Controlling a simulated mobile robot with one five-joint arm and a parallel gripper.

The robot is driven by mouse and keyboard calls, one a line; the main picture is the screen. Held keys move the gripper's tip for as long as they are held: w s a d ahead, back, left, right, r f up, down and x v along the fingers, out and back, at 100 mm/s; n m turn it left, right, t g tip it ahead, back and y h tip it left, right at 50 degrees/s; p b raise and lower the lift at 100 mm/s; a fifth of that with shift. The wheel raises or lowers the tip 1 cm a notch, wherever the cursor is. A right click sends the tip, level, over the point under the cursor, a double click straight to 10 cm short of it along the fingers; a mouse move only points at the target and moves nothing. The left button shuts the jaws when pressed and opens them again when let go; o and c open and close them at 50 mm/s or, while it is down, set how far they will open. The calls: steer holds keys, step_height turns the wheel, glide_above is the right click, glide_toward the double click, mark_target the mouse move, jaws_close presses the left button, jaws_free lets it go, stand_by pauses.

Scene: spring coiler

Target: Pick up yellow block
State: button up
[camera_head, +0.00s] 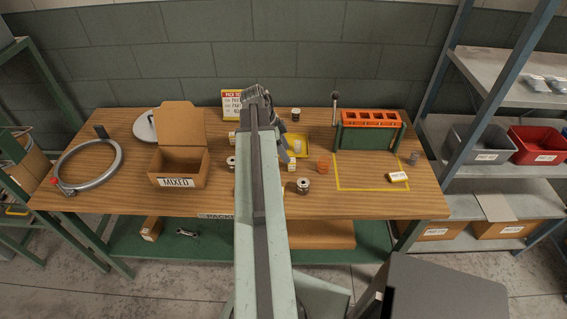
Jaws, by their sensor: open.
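My arm reaches up the middle of the view over the wooden table. My gripper (286,148) is at its far end, pointing down and open, beside a yellow tray (301,140). I cannot tell which thing is the yellow block. Small pale or cream pieces stand near the gripper, one on the tray (297,146) and one just in front of it (291,164). A small cream and yellow block (398,177) lies at the right, by the yellow taped outline. My arm hides part of the table's middle.
An open cardboard box (177,183) marked MIXED and a large ring clamp (88,165) are at the left. A green and orange rack (369,131) stands at the right. The front right tabletop is clear.

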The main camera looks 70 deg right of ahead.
mark_target(292, 165)
step_height(292, 165, down, 3)
steer(key=shift+s+d+r+b, duration=0.1)
steer(key=shift+r+b, duration=0.1)
steer(key=shift+b, duration=0.9)
steer(key=b+x, duration=0.4)
steer(key=x, duration=0.1)
steer(key=shift+s+d+b, duration=0.1)
steer(key=shift+s+b, duration=0.05)
steer(key=shift+b, duration=0.15)
steer(key=shift+r, duration=0.15)
jaws_close()
